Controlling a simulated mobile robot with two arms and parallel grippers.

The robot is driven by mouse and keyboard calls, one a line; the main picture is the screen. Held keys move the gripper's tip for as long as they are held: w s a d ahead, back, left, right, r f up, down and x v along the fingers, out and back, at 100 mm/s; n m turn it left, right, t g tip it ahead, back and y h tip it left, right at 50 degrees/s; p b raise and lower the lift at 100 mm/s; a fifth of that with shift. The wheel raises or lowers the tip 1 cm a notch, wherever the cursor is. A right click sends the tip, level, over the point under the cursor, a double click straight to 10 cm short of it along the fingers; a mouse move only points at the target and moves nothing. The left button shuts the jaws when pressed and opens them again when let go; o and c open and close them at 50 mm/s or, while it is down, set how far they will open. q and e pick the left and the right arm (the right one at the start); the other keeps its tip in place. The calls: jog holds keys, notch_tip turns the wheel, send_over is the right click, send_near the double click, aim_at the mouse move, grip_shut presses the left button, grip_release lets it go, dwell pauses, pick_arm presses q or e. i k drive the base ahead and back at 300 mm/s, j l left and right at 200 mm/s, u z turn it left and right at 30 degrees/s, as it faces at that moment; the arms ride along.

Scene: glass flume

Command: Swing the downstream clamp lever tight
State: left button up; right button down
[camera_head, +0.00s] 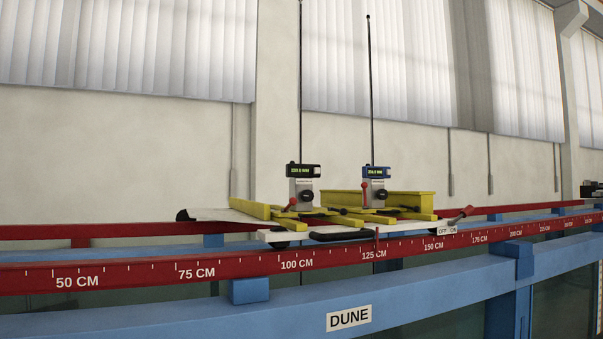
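A white carriage (215,214) with yellow beams (410,203) rides on the red rails. A lever with a red grip (467,211) sticks up, tilted to the right, at the carriage's right end beside an OFF/ON label (447,231). I cannot tell how tight it is, or whether it is the downstream clamp lever. Small red levers sit on the left gauge (303,184) and the right gauge (375,186). A black knob (183,215) is at the carriage's left end. Neither of my grippers is in view.
The near red rail (225,268) carries centimetre marks that rise to the right. A blue frame (200,318) with a DUNE sign (349,318) runs below it, over glass panels. Thin rods rise tall from both gauges. A black device (591,190) stands at the far right.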

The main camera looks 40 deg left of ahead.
aim_at(293, 201)
jog(key=u, duration=1.45)
jog(key=i+l+u, duration=0.25)
jog(key=l, duration=0.25)
jog(key=l+u, duration=0.25)
jog(key=l, duration=0.25)
jog(key=i+l+u, duration=0.1)
jog(key=l+u, duration=0.2)
jog(key=l, duration=0.25)
